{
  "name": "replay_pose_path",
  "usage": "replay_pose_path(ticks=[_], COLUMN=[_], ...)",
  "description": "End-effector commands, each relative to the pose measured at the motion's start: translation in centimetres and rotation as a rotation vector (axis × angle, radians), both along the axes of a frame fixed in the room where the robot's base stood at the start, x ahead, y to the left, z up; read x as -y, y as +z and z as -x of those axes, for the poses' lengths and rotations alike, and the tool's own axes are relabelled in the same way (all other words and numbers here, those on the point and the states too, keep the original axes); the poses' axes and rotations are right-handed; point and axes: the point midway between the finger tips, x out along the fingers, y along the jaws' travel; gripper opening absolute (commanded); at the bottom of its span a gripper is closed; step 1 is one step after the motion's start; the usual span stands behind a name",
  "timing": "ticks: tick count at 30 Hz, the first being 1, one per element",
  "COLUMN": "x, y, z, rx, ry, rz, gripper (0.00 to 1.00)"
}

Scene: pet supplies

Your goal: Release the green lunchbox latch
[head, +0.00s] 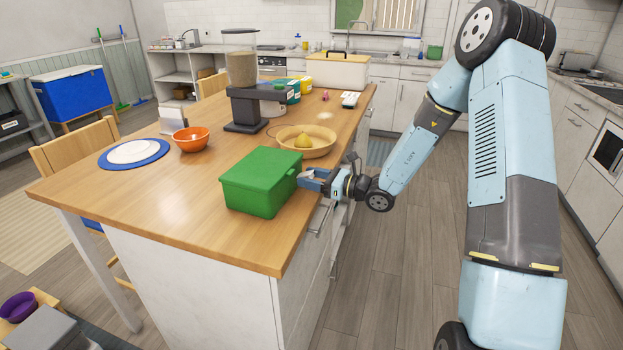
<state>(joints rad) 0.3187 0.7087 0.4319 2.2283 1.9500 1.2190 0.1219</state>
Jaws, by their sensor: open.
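The green lunchbox (259,183) sits with its lid down near the right edge of the wooden island top. Its latch cannot be made out; the side facing my gripper is mostly turned away from this view. My gripper (304,181) is at the lunchbox's right side, about level with its upper part, with its blue fingers pointing left toward it. The fingers are open. I cannot tell whether they touch the box.
An orange bowl (191,146), a blue plate (116,160) and a dark dispenser (244,109) stand farther left and back. The countertop (160,210) left of the lunchbox is clear.

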Motion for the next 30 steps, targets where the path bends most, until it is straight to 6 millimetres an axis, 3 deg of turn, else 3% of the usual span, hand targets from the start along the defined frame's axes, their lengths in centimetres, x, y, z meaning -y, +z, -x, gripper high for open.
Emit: replay_pose_path(ticks=[3, 19, 30], x=[0.01, 0.05, -0.02], y=[0.0, 0.0, -0.72], z=[0.0, -0.01, -0.01], rx=[0.0, 0.0, 0.044], ry=[0.0, 0.0, 0.001], rz=[0.0, 0.0, -0.111], gripper=[0.56, 0.06, 0.06])
